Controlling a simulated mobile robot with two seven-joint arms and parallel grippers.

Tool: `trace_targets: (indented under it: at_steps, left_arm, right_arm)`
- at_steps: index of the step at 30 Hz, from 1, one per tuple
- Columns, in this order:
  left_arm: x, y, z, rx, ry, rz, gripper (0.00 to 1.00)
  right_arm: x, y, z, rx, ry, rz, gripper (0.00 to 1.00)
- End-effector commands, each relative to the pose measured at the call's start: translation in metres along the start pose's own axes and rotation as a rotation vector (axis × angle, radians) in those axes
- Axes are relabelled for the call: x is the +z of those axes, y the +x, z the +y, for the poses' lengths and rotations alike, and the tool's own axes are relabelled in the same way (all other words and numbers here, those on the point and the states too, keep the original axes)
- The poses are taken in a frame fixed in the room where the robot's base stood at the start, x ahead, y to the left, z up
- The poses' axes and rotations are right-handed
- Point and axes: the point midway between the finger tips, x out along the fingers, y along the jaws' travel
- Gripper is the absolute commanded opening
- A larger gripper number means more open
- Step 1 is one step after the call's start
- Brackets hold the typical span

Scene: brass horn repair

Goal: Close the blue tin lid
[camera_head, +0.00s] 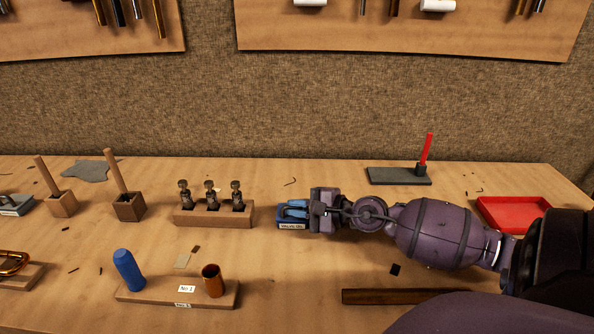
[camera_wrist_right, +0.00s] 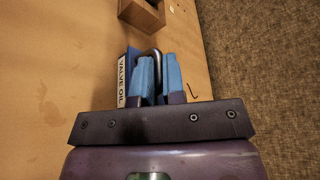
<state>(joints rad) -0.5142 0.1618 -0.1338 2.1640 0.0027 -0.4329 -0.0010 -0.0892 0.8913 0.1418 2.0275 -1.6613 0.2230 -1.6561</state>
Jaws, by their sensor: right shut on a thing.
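The blue tin (camera_head: 281,213) stands on the workbench near the middle, with a white label on its front. In the right wrist view the tin (camera_wrist_right: 132,60) is dark blue and its label reads VALVE OIL. My right gripper (camera_head: 296,208) reaches in from the right, at the top of the tin. In the right wrist view its light blue fingers (camera_wrist_right: 158,75) are shut on a grey metal loop (camera_wrist_right: 155,52) at the tin. The fingers hide much of the tin's top, so I cannot tell how far the lid is open. My left gripper is out of view.
A wooden block (camera_head: 214,217) with several valves stands left of the tin. In front lies a board (camera_head: 200,291) with a blue cylinder (camera_head: 127,268) and a copper tube (camera_head: 212,280). A red tray (camera_head: 515,212) and a grey stand (camera_head: 385,176) are to the right.

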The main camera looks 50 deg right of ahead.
Motion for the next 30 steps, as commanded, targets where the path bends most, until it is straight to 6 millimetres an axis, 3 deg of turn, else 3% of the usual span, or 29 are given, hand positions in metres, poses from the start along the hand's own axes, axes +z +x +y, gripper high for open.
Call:
trace_targets:
  at_steps: [6, 7, 9, 20, 30]
  left_arm:
    - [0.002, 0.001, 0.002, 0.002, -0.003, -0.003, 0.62]
    - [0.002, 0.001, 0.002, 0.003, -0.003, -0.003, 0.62]
    - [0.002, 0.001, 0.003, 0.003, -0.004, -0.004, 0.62]
    - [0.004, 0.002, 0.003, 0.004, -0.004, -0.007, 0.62]
    - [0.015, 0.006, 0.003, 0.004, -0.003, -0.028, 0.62]
  right_arm:
    - [-0.001, 0.0, 0.002, 0.004, 0.002, 0.001, 0.0]
    - [-0.001, 0.0, 0.002, 0.004, 0.002, 0.001, 0.13]
    - [-0.001, 0.0, 0.002, 0.004, 0.002, 0.001, 0.21]
    - [-0.001, -0.004, 0.002, 0.004, 0.003, 0.002, 0.21]
    - [-0.003, -0.044, 0.005, 0.007, 0.009, 0.006, 0.21]
